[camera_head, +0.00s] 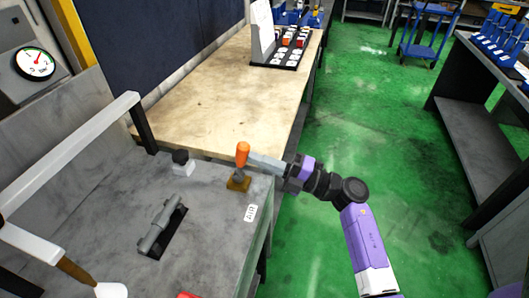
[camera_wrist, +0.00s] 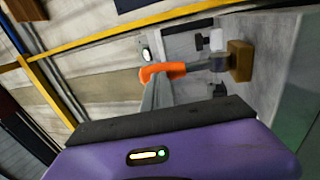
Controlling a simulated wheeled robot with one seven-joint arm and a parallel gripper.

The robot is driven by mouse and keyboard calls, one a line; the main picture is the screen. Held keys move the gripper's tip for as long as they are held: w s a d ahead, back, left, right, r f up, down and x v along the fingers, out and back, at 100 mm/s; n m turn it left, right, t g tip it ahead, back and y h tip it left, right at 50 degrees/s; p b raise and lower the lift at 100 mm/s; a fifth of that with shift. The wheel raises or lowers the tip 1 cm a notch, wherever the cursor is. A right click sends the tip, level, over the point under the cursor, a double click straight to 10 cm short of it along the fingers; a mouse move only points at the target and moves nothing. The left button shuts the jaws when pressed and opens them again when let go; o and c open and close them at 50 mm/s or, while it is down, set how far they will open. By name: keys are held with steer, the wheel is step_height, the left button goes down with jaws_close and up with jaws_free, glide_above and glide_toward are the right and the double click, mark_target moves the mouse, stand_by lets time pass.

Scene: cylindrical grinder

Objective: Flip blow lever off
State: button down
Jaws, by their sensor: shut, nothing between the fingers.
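The blow lever has an orange handle (camera_head: 242,154) on a grey shaft and a brass-coloured base (camera_head: 239,183). It stands nearly upright at the right end of the grey machine top, with a small white label in front of its base. My gripper (camera_head: 254,158) is shut and empty, reaching in from the right beside the upper handle. In the wrist view, the closed fingers (camera_wrist: 155,85) end at the orange handle (camera_wrist: 163,72), and the base (camera_wrist: 240,61) shows to the right. Whether the fingertips touch the handle I cannot tell.
A black-knobbed white block (camera_head: 182,163) and a grey lever in a slot (camera_head: 161,229) are left of the blow lever. A white bar (camera_head: 70,150) crosses the machine's left. A wooden bench (camera_head: 215,100) lies behind. Green floor (camera_head: 350,130) is open to the right.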

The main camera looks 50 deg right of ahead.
mark_target(244, 152)
steer(key=p+x, duration=0.1)
steer(key=x, duration=0.1)
steer(key=r+p+x, duration=0.1)
steer(key=x, duration=0.1)
steer(key=w, duration=0.1)
steer(key=w+a, duration=0.1)
steer(key=w, duration=0.1)
steer(key=shift+w+a, duration=0.15)
stand_by(0.3)
steer(key=shift+r+p, duration=0.1)
steer(key=shift+p, duration=0.2)
steer(key=shift+r, duration=0.1)
